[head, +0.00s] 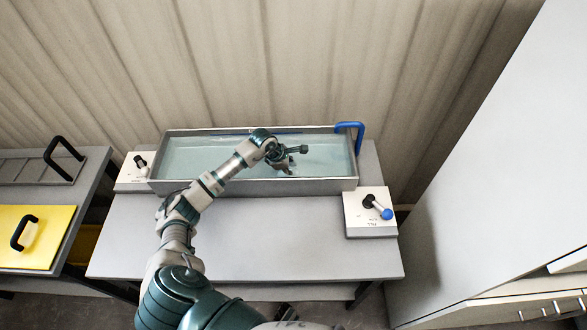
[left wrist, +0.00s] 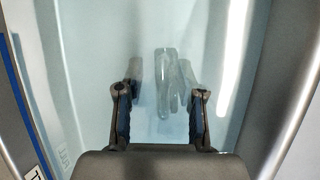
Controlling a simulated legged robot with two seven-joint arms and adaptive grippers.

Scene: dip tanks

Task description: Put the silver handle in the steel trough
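The steel trough (head: 255,187) stands at the back of the grey table and holds clear, pale blue liquid. My left gripper (head: 296,158) is over the inside of the trough, right of its middle. In the left wrist view my left gripper (left wrist: 159,92) is open, its two fingers apart with nothing seen clamped between them. A long silver-grey piece, seemingly the silver handle (left wrist: 163,72), shows in the trough ahead of and between the fingertips, blurred as if under the liquid. I cannot make it out in the head view.
A blue loop (head: 351,127) rises at the trough's back right corner. White lever boxes stand at the right (head: 371,226) and left (head: 130,183). The grey table (head: 290,240) is bare in front. A yellow panel (head: 40,250) lies on the left table; a pale cabinet (head: 500,150) stands right.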

